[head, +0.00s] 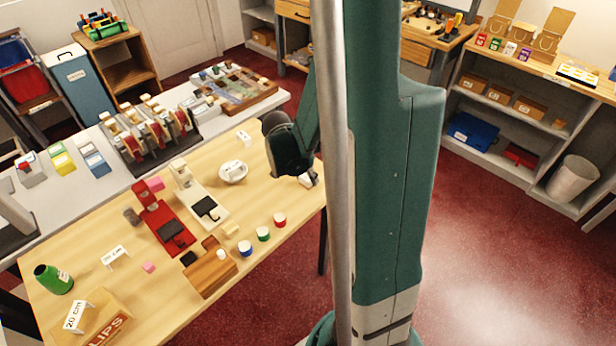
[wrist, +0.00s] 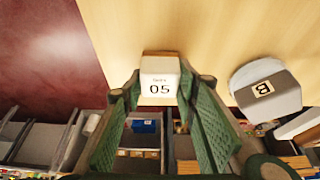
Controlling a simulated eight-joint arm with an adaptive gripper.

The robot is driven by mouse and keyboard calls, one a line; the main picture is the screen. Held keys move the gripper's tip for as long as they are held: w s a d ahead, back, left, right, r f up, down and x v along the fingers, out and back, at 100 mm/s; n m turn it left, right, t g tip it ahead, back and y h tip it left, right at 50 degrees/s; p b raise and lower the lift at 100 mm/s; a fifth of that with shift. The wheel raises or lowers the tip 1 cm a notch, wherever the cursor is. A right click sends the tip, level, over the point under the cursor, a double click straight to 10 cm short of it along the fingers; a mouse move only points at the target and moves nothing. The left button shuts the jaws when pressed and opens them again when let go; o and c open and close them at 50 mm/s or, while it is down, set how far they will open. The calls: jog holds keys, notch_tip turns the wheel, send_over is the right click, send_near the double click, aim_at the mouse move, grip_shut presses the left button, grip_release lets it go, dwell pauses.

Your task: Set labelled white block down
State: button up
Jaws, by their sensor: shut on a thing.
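A white block (wrist: 160,77) with a label reading "05" sits between the fingertips of my gripper (wrist: 158,96) in the wrist view. The fingers are shut on its sides, and its labelled face is toward the camera. In the head view my gripper (head: 307,180) is low over the right edge of the wooden table (head: 200,150); only a small pale part of the block shows there. I cannot tell whether the block touches the table. A white bowl (head: 233,176) stands to its left with a pale block in it; the wrist view shows a block labelled "B" (wrist: 268,103) there.
A small white sign (head: 243,138) stands behind the bowl. The table's right edge and the red floor are close by my gripper.

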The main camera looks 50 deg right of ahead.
jog(key=shift+f, duration=0.2)
jog(key=o, duration=0.8)
jog(key=shift+r, duration=0.15)
jog(key=shift+p+v, duration=1.4)
jog(key=shift+v, duration=4.65)
jog(key=shift+a, duration=0.1)
jog(key=s+a+r+n+t+y, duration=0.1)
jog(key=s+a+r+n+t, duration=0.1)
jog(key=a+r+n, duration=0.3)
jog(key=s+a+r+n+t+y, duration=0.1)
jog(key=a+r+n, duration=0.4)
jog(key=a, duration=0.8)
jog(key=s+a+r+n+t+y, duration=0.2)
jog(key=a+r+n+t, duration=0.2)
jog(key=a+r+n, duration=0.2)
jog(key=shift+s+a+n, duration=0.2)
jog(key=shift+a+n, duration=0.3)
jog(key=shift+a, duration=0.55)
jog(key=shift+s+a+n, duration=0.15)
jog(key=shift+a+n, duration=0.35)
jog(key=shift+a, duration=0.55)
